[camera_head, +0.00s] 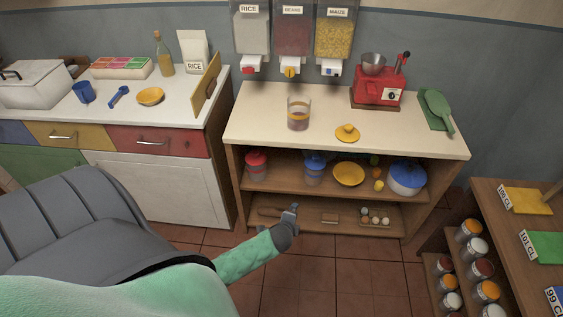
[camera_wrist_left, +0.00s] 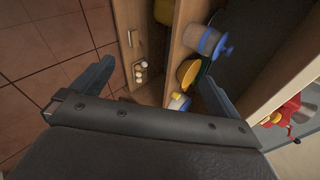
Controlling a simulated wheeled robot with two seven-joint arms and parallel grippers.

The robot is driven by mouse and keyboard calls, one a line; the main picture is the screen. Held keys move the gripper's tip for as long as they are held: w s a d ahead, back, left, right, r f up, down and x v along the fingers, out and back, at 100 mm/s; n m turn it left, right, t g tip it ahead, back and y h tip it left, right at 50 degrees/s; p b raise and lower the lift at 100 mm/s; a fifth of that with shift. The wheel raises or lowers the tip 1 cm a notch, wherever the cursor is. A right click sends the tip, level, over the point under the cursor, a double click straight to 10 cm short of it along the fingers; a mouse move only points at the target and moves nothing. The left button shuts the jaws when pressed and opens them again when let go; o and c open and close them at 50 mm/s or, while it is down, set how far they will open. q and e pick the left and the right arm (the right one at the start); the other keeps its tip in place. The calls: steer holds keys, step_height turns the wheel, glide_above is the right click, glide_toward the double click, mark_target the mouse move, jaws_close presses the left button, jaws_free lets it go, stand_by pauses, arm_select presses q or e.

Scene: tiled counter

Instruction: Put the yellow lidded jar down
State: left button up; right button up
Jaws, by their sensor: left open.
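A clear jar with a yellow band (camera_head: 298,114) stands upright and uncovered on the cream counter (camera_head: 245,125), with some dark contents low inside. A yellow lid with a knob (camera_head: 347,133) lies on the counter to its right, apart from it. My left gripper (camera_head: 292,212) is in front of the lower shelf, below counter height and well clear of the jar and lid. In the left wrist view its fingers (camera_wrist_left: 155,72) are spread with nothing between them. My right gripper is not in view.
The shelf below holds a red-lidded jar (camera_head: 256,164), a blue-lidded jar (camera_head: 314,168), a yellow bowl (camera_head: 348,174) and a blue-lidded pot (camera_head: 406,178). A red machine (camera_head: 378,88) stands at the counter's back right. Dispensers (camera_head: 292,35) hang above. The counter's front left is clear.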

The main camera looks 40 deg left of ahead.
arm_select(q)
steer(key=s+d+f+n+g+h, duration=0.2)
steer(key=s+d+f+n, duration=0.4)
steer(key=s+f, duration=0.5)
steer(key=s+d+f+n+g+h, duration=0.1)
steer(key=s+d+f+n+g, duration=0.4)
steer(key=s+d+f, duration=0.5)
steer(key=s+f+n, duration=0.1)
steer(key=s+f, duration=0.1)
steer(key=s, duration=0.4)
steer(key=shift+s+d+f+g+h, duration=0.15)
steer(key=shift+s+f+g+h, duration=0.15)
steer(key=shift+h, duration=0.1)
